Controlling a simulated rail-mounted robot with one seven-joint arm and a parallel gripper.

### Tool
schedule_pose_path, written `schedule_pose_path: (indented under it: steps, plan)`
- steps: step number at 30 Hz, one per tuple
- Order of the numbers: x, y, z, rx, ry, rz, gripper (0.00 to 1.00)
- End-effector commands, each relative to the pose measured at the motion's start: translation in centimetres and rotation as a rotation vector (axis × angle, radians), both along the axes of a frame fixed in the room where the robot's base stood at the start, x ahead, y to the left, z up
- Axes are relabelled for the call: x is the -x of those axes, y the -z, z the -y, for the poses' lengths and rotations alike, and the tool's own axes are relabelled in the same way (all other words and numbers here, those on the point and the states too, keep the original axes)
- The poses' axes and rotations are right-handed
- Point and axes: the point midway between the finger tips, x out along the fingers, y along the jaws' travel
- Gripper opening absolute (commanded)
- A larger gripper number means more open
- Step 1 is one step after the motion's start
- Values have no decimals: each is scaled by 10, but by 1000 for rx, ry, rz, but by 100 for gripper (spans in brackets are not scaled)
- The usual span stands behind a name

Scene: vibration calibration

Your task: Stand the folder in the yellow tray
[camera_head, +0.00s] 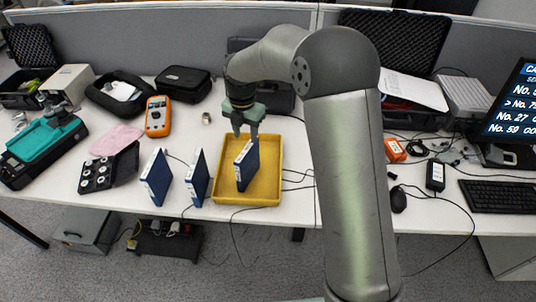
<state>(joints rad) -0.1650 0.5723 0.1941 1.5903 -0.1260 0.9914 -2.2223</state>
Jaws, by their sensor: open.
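A dark blue folder (247,168) with a pale labelled spine stands upright inside the yellow tray (267,194), in its left half. My gripper (246,134) is open and points down just above the top of this folder. I cannot tell whether the fingertips touch it. Two similar blue folders stand upright on the white table left of the tray: one (197,180) close beside the tray, the other (158,178) farther left.
A black case with round parts (108,170), a pink cloth (117,139) and an orange multimeter (157,116) lie to the left. Black cases line the back. A keyboard (499,196) and monitor (510,106) are at the right.

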Motion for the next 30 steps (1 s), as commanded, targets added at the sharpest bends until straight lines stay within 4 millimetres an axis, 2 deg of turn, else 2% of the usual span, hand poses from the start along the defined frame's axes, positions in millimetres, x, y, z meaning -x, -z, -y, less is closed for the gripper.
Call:
schedule_pose_path:
  steps: [5,8,11,15,19,22,24,27,30]
  plan:
    - [5,-7,5,2,49,4,42]
    - [23,-23,23,10,231,12,42]
    - [60,-47,52,19,563,27,42]
    - [130,-73,98,15,1158,49,42]
    - [201,-81,132,-9,1710,57,42]
    - [248,-77,148,-31,2075,49,42]
    - [274,-73,155,-46,2278,39,42]
    - [299,-66,161,-57,2479,25,42]
    - [311,-63,163,-63,2583,16,42]
